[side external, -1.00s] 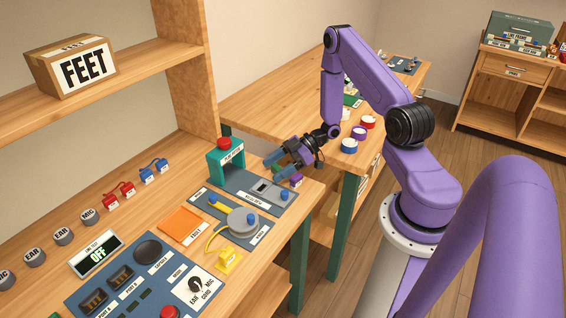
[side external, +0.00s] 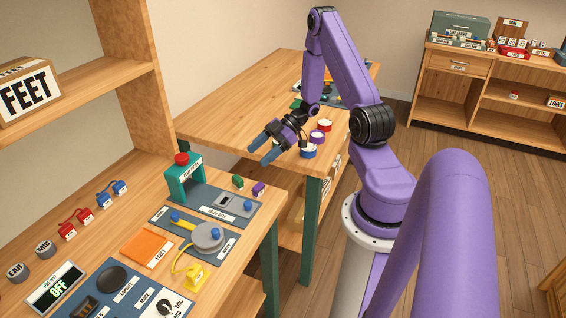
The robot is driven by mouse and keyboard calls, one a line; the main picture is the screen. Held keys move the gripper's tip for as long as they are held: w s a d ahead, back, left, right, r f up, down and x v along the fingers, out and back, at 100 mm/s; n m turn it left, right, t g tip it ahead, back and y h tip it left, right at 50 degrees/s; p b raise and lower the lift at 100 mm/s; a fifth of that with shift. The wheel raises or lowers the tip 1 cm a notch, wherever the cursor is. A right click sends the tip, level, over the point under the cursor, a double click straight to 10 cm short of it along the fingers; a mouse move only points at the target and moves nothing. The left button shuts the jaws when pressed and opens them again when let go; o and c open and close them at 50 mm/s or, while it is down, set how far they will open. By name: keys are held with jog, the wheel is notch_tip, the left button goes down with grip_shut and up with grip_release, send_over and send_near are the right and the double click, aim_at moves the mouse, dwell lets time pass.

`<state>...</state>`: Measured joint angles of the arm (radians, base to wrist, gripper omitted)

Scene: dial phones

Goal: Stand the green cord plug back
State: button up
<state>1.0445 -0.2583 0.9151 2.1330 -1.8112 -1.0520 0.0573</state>
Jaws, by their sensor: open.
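A small green plug (side external: 238,182) is at the back edge of the front bench, beside a small purple plug (side external: 258,189). It looks upright, but it is too small to be sure. My gripper (side external: 261,152) is open, with its two blue fingers apart and nothing between them. It hangs above and to the right of the green plug, apart from it, in front of the far table.
A teal press with a red knob (side external: 184,176) stands left of the plugs. A grey panel with a slider (side external: 228,204) lies in front of them. Colored rings (side external: 317,137) sit on the far table (side external: 235,100). A shelf (side external: 80,100) overhangs the left.

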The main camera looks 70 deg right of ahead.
jog(key=w+a+r+h, duration=0.4)
jog(key=w+a+h, duration=0.1)
jog(key=w+a, duration=0.25)
jog(key=s+a+r+h, duration=0.2)
jog(key=a+r+h, duration=0.1)
jog(key=a+r, duration=0.55)
jog(key=s+a+r+g, duration=0.2)
jog(key=s+a+g, duration=0.1)
jog(key=s, duration=1)
jog(key=s+a+r+g+h, duration=0.1)
jog(key=s+a+g, duration=0.2)
jog(key=s, duration=1)
jog(key=shift+s+a+r+n, duration=0.3)
jog(key=shift+a+r+n, duration=0.1)
jog(key=shift+a, duration=0.6)
